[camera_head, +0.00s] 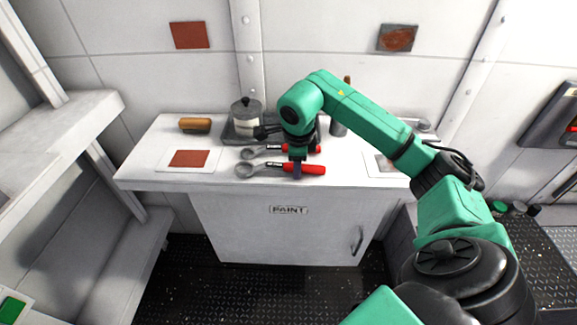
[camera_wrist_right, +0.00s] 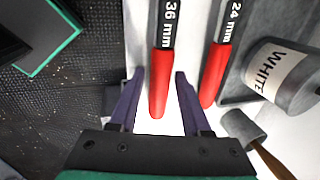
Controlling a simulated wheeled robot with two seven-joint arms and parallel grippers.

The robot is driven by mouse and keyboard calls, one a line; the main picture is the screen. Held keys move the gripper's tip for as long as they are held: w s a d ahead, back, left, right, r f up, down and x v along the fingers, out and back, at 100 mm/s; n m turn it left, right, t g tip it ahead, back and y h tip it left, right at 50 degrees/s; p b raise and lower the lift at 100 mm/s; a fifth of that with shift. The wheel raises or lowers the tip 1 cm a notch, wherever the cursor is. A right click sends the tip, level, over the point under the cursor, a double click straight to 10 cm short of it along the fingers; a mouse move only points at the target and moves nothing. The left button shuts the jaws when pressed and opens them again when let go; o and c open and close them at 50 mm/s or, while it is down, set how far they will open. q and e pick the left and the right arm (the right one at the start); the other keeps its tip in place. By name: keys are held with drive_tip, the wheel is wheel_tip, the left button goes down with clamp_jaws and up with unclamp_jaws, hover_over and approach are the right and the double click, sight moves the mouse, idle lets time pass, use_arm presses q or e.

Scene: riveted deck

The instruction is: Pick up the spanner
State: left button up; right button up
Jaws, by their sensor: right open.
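Two red-handled spanners lie side by side on the white bench. The front one, marked 36 mm (camera_head: 247,170), shows its ring end to the left; its red handle is in the right wrist view (camera_wrist_right: 160,88). The rear one, marked 24 mm (camera_head: 250,153), lies parallel behind it; its handle also shows in the right wrist view (camera_wrist_right: 214,75). My right gripper (camera_head: 297,169) is over the front handle. In the wrist view its open fingers (camera_wrist_right: 159,75) stand on either side of the 36 mm handle, with gaps visible. My left gripper is out of view.
A paint can marked WHITE (camera_wrist_right: 282,78) stands on a grey tray (camera_head: 230,138) behind the spanners. A wooden-handled item (camera_head: 195,125) and a rust-red sample card (camera_head: 189,159) are at the bench's left.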

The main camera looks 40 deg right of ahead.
drive_tip(key=shift+d+f, duration=0.1)
drive_tip(key=shift+f, duration=0.1)
drive_tip(key=c, duration=0.3)
clamp_jaws()
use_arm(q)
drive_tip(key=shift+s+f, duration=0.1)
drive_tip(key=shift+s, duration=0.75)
use_arm(e)
drive_tip(key=shift+w+r, duration=0.1)
use_arm(q)
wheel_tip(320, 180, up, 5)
drive_tip(key=p, duration=0.5)
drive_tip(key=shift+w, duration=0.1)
use_arm(e)
wheel_tip(320, 180, up, 20)
